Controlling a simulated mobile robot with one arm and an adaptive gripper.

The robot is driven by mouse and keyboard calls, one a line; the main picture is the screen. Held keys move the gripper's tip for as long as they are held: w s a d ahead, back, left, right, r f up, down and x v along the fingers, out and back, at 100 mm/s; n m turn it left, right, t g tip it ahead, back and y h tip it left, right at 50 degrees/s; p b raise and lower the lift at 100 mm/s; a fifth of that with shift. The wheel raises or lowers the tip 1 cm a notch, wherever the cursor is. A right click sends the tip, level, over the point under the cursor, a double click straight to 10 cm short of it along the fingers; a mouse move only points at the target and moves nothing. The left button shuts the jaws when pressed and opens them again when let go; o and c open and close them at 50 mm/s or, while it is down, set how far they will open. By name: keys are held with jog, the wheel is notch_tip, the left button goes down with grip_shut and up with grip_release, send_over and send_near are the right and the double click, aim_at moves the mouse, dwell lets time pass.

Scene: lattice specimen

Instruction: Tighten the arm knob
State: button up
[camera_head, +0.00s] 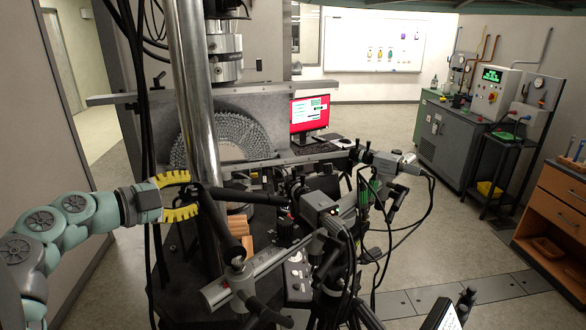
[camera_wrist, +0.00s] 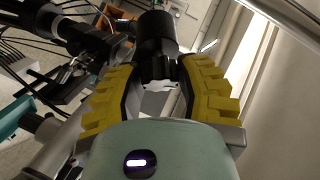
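My gripper (camera_head: 193,192) reaches in from the left with its two yellow ribbed fingers curved and spread apart. A black knob (camera_wrist: 158,68) shows between the fingers in the wrist view, below a wider black cylinder (camera_wrist: 157,32). The fingers (camera_wrist: 158,58) stand on either side of the knob, with gaps visible lower down; contact at the tips cannot be told. In the head view, the dark knob end (camera_head: 196,190) lies at the finger opening, joined to a black arm (camera_head: 240,197) running right.
A thick metal column (camera_head: 188,80) stands close behind my gripper, with black cables (camera_head: 150,250) hanging beside it. Cameras on a rail (camera_head: 318,203) and a silver tube (camera_head: 255,270) crowd the right. Open floor (camera_head: 440,245) lies farther right.

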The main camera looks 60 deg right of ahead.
grip_shut()
